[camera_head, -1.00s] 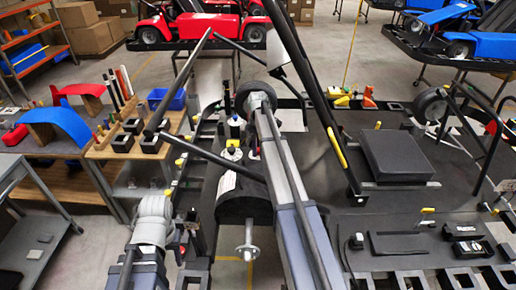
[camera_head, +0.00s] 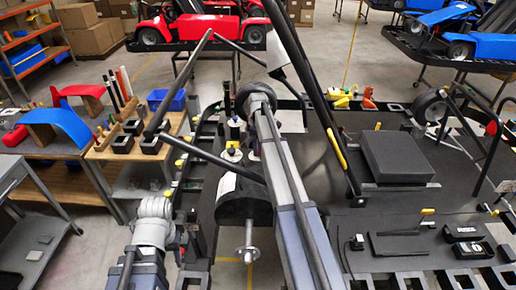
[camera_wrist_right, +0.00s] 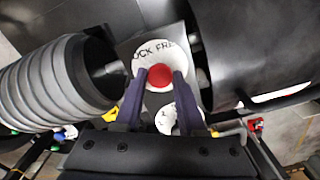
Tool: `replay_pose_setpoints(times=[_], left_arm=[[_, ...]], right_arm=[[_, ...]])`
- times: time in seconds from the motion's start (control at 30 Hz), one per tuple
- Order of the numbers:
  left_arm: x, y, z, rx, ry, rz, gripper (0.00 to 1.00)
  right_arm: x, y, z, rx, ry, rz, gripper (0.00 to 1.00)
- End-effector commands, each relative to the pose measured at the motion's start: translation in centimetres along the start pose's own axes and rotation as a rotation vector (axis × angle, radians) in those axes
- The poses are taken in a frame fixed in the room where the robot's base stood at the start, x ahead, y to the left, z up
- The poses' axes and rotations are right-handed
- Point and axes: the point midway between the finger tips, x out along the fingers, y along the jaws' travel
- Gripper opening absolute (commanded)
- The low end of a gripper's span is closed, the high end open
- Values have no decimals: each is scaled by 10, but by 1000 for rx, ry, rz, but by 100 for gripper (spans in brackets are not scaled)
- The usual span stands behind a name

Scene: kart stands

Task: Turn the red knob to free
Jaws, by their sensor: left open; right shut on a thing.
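The red knob (camera_wrist_right: 160,76) is small and round and sits on a white round dial (camera_wrist_right: 147,52) in the right wrist view. The dial's lettering reads partly "OCK FR"; the rest is covered. My right gripper (camera_wrist_right: 161,84) has its two dark fingers on either side of the knob and is shut on it. In the head view the right arm hides the knob. My left gripper (camera_head: 190,238) is at the lower left in the head view, small and dark, open and away from the knob.
A ribbed grey cylinder (camera_wrist_right: 50,85) and a large black cylinder (camera_wrist_right: 245,45) flank the dial closely. A black flat box (camera_head: 398,157) lies on the kart at the right. A wooden bench (camera_head: 135,150) with parts stands at the left.

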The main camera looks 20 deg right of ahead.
Motion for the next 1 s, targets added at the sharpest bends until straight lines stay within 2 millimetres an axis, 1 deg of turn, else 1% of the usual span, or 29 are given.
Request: replay_pose_setpoints(times=[0.27,1.0], left_arm=[[0,0,0,0,0,0,50],[0,0,0,0,0,0,50]], right_arm=[[0,0,0,176,0,0,0],[0,0,0,877,0,0,0]])
